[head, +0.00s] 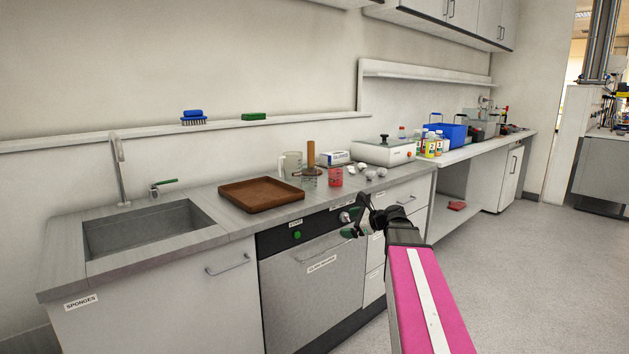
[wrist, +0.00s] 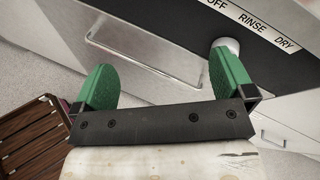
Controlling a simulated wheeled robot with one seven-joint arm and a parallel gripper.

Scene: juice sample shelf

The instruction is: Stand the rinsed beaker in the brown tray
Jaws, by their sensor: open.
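The brown tray (head: 261,193) lies flat and empty on the counter, right of the sink. Just right of it stand a clear jug-like vessel (head: 291,163), a clear container (head: 310,180) with a wooden-handled tool at it, and a red-tinted beaker (head: 335,177). I cannot tell which of these is the rinsed beaker. My gripper (head: 352,224) is in front of the cabinet, below the counter edge. In the wrist view my gripper (wrist: 162,62) is open and empty, its green fingers apart, near a pale knob (wrist: 228,46) under the OFF, RINSE, DRY label.
A dishwasher-like front (head: 312,280) with a green button is under the counter. The sink (head: 150,230) is at left. Small pale items (head: 370,174), a white box (head: 335,157) and a white appliance (head: 385,152) crowd the counter to the right. A slatted wooden item (wrist: 30,135) is on the floor.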

